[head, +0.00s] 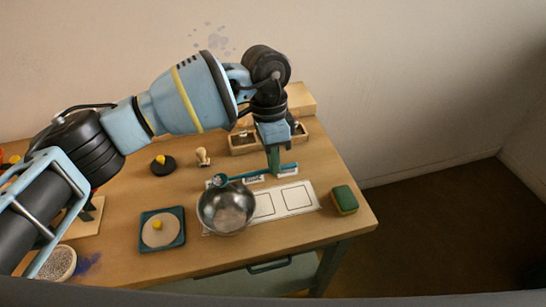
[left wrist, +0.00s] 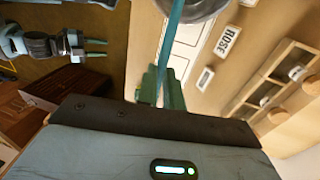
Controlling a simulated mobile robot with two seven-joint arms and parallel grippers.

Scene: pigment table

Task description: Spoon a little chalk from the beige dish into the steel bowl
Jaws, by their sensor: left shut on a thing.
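My left gripper (head: 274,160) is shut on the teal handle of a spoon (head: 258,174), above the back of the table. The handle also shows between the fingers in the left wrist view (left wrist: 172,45). The spoon's head is at the back-left rim of the steel bowl (head: 227,210); I cannot tell whether it touches or holds anything. The bowl looks empty; its edge shows in the left wrist view (left wrist: 190,8). A pale-rimmed dish of whitish grains (head: 57,264), apparently the beige dish, stands at front left, partly behind my arm. My right gripper (left wrist: 96,48) is open and empty in the left wrist view.
A white card with squares (head: 308,204) lies right of the bowl, and a green-yellow sponge (head: 345,200) beyond it. A teal square tray (head: 176,240), a black yellow-knobbed disc (head: 161,168) and a stamp (head: 203,157) stand left. A wooden rack (head: 240,150) is behind.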

